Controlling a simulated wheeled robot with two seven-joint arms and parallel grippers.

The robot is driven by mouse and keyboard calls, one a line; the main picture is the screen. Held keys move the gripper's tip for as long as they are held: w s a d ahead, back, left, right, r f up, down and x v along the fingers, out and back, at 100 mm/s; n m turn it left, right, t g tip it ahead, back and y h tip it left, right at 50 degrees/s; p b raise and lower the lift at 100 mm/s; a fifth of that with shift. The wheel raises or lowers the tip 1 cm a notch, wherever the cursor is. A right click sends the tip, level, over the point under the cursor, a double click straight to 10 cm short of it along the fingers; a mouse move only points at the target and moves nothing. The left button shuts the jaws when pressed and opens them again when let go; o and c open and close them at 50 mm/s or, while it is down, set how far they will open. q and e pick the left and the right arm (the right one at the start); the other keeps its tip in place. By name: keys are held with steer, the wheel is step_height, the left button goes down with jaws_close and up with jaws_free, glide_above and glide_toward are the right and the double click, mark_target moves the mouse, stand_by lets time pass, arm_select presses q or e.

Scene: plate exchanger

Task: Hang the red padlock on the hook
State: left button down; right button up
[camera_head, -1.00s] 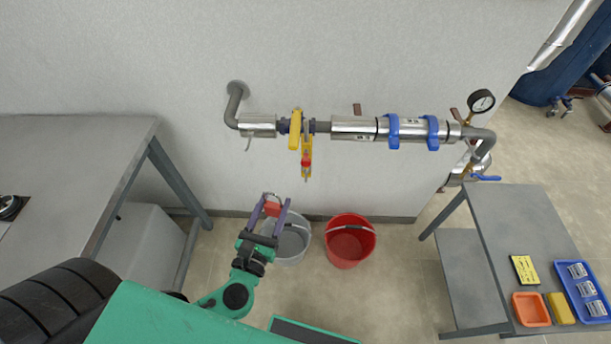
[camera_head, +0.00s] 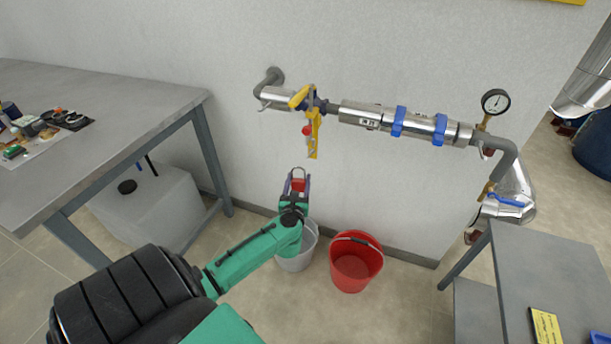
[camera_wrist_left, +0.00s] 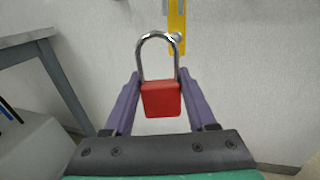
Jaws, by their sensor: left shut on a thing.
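The red padlock (camera_wrist_left: 162,99) is in my left gripper (camera_head: 297,182), which is shut on its body with one purple finger on each side. Its silver shackle points up and stands clear of the fingers. The padlock also shows small in the head view (camera_head: 299,186). A yellow plate (camera_head: 314,138) hangs from the pipe above and slightly right of the padlock, apart from it. In the left wrist view the lower end of the yellow plate (camera_wrist_left: 176,18) is behind the shackle top, with a small metal hook (camera_wrist_left: 178,38) on it. My right gripper is out of view.
The insulated pipe (camera_head: 365,115) with blue clamps and a gauge (camera_head: 495,102) runs along the wall. A grey bucket (camera_head: 298,255) and red bucket (camera_head: 355,262) stand below. Grey tables stand left (camera_head: 110,95) and right (camera_head: 555,270). The wall space around the padlock is free.

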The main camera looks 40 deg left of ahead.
arm_select(q)
steer(key=shift+w+a+f, duration=0.2)
steer(key=shift+w, duration=0.15)
steer(key=shift+w+b, duration=0.3)
steer(key=shift+w+a+b, duration=0.1)
steer(key=shift+w+b, duration=0.3)
steer(key=shift+w, duration=0.2)
steer(key=shift+w+a+b, duration=0.3)
steer(key=shift+w+b, duration=0.05)
steer(key=shift+w, duration=0.25)
steer(key=w+b, duration=0.1)
steer(key=w+a+b, duration=0.1)
steer(key=w, duration=0.1)
steer(key=w+b, duration=0.1)
steer(key=shift+w+a+f+b, duration=0.2)
steer(key=shift+a+f+b, duration=0.1)
steer(key=shift+b, duration=0.1)
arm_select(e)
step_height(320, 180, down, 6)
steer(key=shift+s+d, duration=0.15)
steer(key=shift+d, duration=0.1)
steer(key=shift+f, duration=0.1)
